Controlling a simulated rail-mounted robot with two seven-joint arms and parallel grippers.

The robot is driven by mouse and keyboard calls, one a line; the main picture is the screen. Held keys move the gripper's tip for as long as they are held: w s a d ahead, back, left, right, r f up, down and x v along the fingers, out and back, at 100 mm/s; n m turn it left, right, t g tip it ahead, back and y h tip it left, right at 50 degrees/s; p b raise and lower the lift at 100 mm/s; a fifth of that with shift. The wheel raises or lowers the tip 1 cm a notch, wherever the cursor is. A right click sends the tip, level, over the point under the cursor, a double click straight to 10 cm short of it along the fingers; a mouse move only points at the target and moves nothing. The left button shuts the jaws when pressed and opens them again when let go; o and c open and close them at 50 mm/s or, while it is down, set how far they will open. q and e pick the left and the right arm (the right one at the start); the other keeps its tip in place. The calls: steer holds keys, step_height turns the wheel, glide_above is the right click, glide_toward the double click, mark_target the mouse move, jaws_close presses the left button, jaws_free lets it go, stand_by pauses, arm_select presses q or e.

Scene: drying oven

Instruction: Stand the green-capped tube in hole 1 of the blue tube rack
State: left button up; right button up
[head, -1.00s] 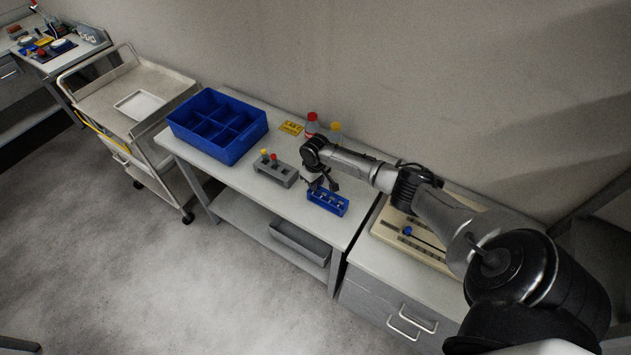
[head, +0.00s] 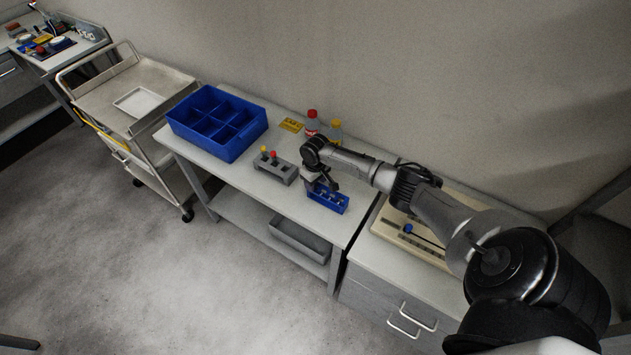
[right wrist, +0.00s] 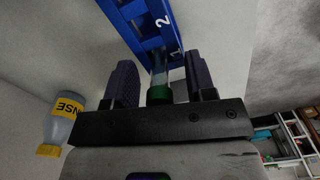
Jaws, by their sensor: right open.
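The blue tube rack (head: 328,199) stands near the right end of the table, and its end with the numbers 1 and 2 shows in the right wrist view (right wrist: 148,42). The green-capped tube (right wrist: 160,93) has its clear body in the rack at the place marked 1, with the cap toward my gripper. How deep it sits cannot be seen. My right gripper (right wrist: 160,82) is open, one finger on each side of the cap, with gaps on both sides. In the head view my right gripper (head: 320,184) is over the rack's left end and hides the tube. My left gripper is not in view.
A blue divided bin (head: 218,124) is farther left. Red-capped (head: 311,124) and yellow-capped (head: 335,131) bottles stand behind. A beige tray (head: 417,233) lies to the right.

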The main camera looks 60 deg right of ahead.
steer(key=shift+r, duration=0.1)
step_height(320, 180, up, 12)
steer(key=shift+f+p, duration=0.1)
steer(key=shift+p, duration=0.3)
steer(key=shift+r, duration=0.9)
